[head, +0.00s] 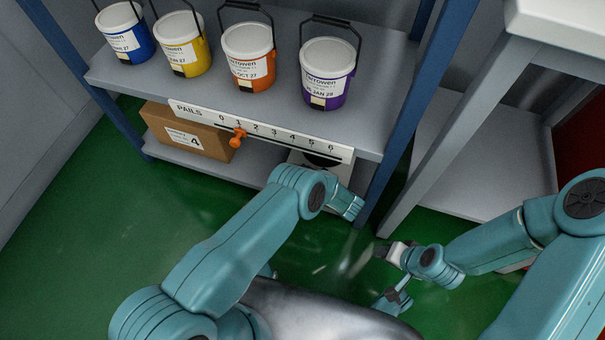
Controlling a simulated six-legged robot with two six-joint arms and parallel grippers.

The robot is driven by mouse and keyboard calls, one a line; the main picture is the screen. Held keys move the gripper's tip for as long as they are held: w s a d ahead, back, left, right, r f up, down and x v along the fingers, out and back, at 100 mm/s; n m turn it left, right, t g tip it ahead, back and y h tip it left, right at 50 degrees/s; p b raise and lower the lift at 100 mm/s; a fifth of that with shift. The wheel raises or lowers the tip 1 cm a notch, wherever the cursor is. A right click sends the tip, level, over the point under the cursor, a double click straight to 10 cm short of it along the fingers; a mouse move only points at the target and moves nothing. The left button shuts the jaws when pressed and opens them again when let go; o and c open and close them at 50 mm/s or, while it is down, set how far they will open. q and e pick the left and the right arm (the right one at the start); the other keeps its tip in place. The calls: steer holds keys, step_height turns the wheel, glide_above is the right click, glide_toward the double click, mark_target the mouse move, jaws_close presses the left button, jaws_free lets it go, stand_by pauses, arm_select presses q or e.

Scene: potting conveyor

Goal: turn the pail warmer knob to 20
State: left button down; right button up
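A pale box with a dark round part (318,160) sits under the front edge of the pail shelf, partly hidden by my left arm and the label strip. It may be the pail warmer, but no knob setting or number on it can be read. My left arm reaches up in front of it, its wrist end bent down to the right; the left gripper's fingers do not show clearly. My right gripper (388,251) is low at centre right, over the green floor and apart from the shelf. Its finger gap cannot be made out.
Blue, yellow, orange and purple pails (328,75) stand on the upper shelf (280,100). A strip marked PAILS, 0 to 6 (290,139), carries an orange pointer (238,137) near 1. A cardboard box (190,133) is below. A grey table (480,150) stands right.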

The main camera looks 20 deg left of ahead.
stand_by(0.4)
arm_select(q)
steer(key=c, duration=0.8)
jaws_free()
